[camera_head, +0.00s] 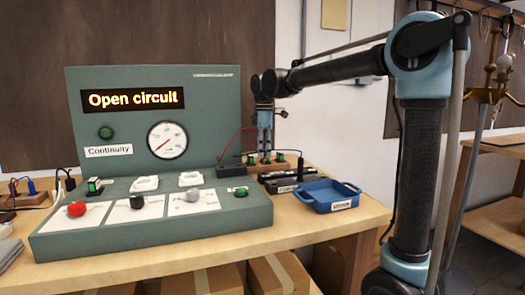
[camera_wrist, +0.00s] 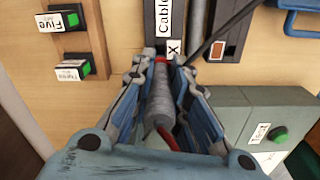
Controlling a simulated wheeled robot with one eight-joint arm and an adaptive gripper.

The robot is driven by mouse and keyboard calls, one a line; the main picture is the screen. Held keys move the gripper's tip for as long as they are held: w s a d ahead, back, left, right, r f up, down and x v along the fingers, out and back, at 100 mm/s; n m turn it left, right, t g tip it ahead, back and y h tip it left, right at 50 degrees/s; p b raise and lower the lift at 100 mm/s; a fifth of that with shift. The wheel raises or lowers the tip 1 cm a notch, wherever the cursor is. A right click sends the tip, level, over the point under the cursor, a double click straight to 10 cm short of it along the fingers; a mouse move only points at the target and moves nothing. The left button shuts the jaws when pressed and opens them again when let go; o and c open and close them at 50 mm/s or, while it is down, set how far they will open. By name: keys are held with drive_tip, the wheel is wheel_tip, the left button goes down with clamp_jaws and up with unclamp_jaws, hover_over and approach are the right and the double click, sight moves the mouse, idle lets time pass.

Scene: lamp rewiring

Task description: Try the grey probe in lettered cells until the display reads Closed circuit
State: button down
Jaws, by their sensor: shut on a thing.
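The display (camera_head: 132,99) on the green test panel reads "Open circuit". My gripper (camera_head: 264,155) points down behind the dark cable strips on the right of the bench. In the wrist view my gripper (camera_wrist: 163,85) is shut on the grey probe (camera_wrist: 160,98), a ribbed grey cylinder with red at both ends. The probe's far end is at a dark strip (camera_wrist: 151,22) with a white label that shows "Cable" and the letter X (camera_wrist: 173,47). I cannot tell whether the tip is inside a cell or only above it.
A blue tray (camera_head: 310,201) stands right of the strips. A wooden block (camera_wrist: 88,20) with labelled green switches, one reading "Five", is left in the wrist view. The panel's lower console (camera_head: 250,218) carries red, black and grey knobs. A dial (camera_head: 167,140) is under the display.

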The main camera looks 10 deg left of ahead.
sight(264, 163)
drive_tip(key=shift+f, duration=2.6)
drive_tip(key=shift+w+f, duration=0.1)
drive_tip(key=shift+f, duration=0.4)
drive_tip(key=c, duration=1.5)
unclamp_jaws()
drive_tip(key=shift+o, duration=0.2)
